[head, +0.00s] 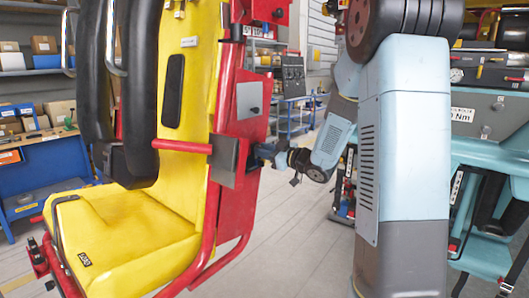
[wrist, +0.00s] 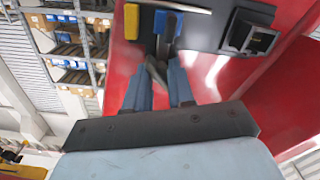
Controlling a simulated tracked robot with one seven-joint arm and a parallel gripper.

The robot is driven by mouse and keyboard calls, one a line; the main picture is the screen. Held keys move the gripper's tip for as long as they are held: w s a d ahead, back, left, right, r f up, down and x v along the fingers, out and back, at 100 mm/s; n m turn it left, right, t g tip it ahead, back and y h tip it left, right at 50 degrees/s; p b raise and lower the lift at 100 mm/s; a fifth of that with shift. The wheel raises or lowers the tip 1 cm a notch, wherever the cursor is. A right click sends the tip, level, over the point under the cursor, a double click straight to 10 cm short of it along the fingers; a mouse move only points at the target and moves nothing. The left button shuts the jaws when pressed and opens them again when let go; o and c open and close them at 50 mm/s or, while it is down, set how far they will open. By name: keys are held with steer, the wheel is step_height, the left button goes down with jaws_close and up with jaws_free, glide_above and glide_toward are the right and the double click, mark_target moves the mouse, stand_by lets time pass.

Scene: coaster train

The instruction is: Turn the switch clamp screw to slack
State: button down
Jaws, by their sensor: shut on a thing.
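My gripper (head: 263,153) is at the red side frame of the yellow coaster seat (head: 120,225), beside a dark box (head: 224,160) there. It also shows in the wrist view (wrist: 160,88), where two blue fingers are shut on a small dark piece (wrist: 157,70), apparently the switch clamp screw. The fingers partly hide it, so its turn is unclear. Just above it a blue part (wrist: 167,24) stands on a dark plate. A yellow block (wrist: 131,21) is to its left, and a black switch housing (wrist: 249,37) is to its right.
The red frame panel (head: 249,118) rises close around my gripper. Black padded restraints (head: 139,85) hang over the seat. A blue workbench (head: 45,170) and shelves stand behind at left. A blue trolley (head: 292,113) stands farther back. The grey floor between is clear.

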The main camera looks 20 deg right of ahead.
steer(key=shift+f+n, duration=0.15)
steer(key=shift+n, duration=3.45)
steer(key=c, duration=1)
jaws_free()
steer(key=shift+o, duration=0.2)
steer(key=v, duration=1.4)
steer(key=shift+w, duration=0.15)
